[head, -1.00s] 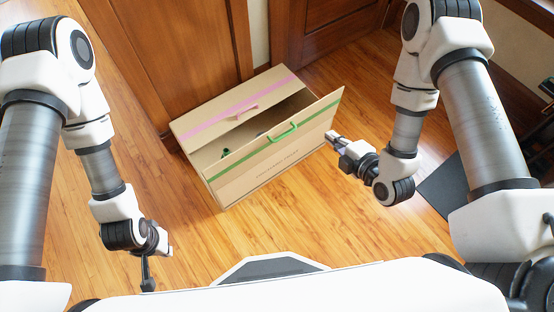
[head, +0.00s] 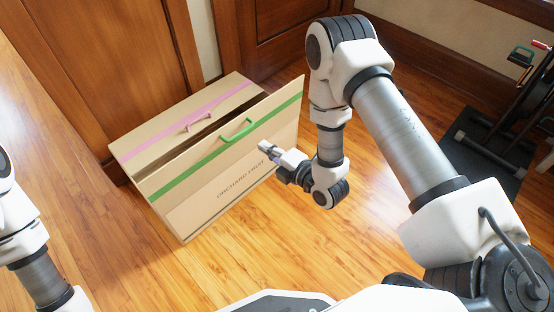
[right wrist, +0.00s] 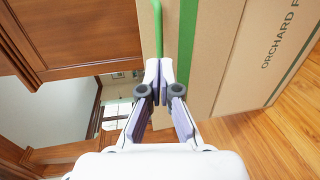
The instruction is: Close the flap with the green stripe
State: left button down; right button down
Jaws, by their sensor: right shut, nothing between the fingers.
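A cardboard box stands on the wooden floor. Its flap with the green stripe (head: 215,149) is raised and tilted, with a green handle (head: 237,130) on it and its right corner sticking up. The stripe also shows in the right wrist view (right wrist: 187,45). A dark gap lies between this flap and the flap with the pink stripe (head: 172,124). My right gripper (head: 264,146) is shut and empty at the outer face of the green-striped flap, near its right end. My left gripper is out of view.
Wooden door panels (head: 110,60) stand close behind the box. A dark mat (head: 480,155) with a metal-framed object on it lies at the right. The floor (head: 330,245) in front of the box is clear.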

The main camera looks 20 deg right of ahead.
jog(key=b+x, duration=0.2)
jog(key=x, duration=0.5)
